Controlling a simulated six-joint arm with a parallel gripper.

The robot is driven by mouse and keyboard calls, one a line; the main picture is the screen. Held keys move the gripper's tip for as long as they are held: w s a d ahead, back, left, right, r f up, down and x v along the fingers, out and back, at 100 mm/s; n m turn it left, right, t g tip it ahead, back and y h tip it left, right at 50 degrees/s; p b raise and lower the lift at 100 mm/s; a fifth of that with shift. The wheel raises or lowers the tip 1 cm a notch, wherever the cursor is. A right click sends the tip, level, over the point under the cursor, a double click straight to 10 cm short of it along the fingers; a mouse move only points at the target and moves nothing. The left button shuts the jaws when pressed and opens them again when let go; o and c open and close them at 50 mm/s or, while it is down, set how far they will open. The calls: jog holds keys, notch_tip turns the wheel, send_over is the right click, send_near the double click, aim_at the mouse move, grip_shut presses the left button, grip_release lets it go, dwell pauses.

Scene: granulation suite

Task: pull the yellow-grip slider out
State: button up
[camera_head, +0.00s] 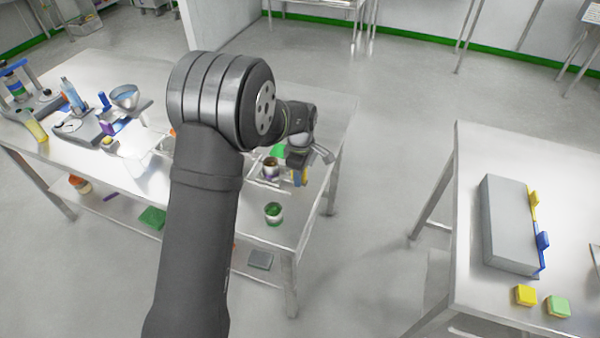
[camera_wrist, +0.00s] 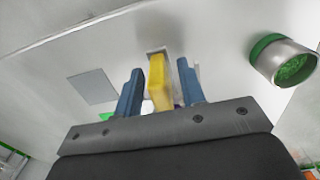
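My gripper (camera_head: 299,177) is over the right end of the left table in the head view, partly hidden by its own wrist. In the wrist view its two blue fingers (camera_wrist: 160,90) stand apart on either side of an upright yellow grip (camera_wrist: 158,82). A narrow gap shows on each side of the grip, so the fingers look open around it. A small grey piece (camera_wrist: 156,50) shows at the grip's far end; what it joins is unclear. On the right table, a grey box (camera_head: 508,222) has a yellow tab (camera_head: 534,204) and a blue tab (camera_head: 542,241) on its right side.
A metal cup with green contents (camera_wrist: 290,66) stands right of the fingers, also in the head view (camera_head: 273,210). A dark cup (camera_head: 271,168) is close to my gripper. Yellow (camera_head: 525,295) and green (camera_head: 558,306) blocks lie before the grey box. Floor separates the tables.

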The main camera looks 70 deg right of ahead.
notch_tip(320, 180, up, 18)
jog(key=shift+f, duration=0.25)
jog(key=shift+f, duration=0.15)
dwell(0.3)
notch_tip(320, 180, down, 17)
jog(key=shift+f, duration=0.15)
dwell(0.5)
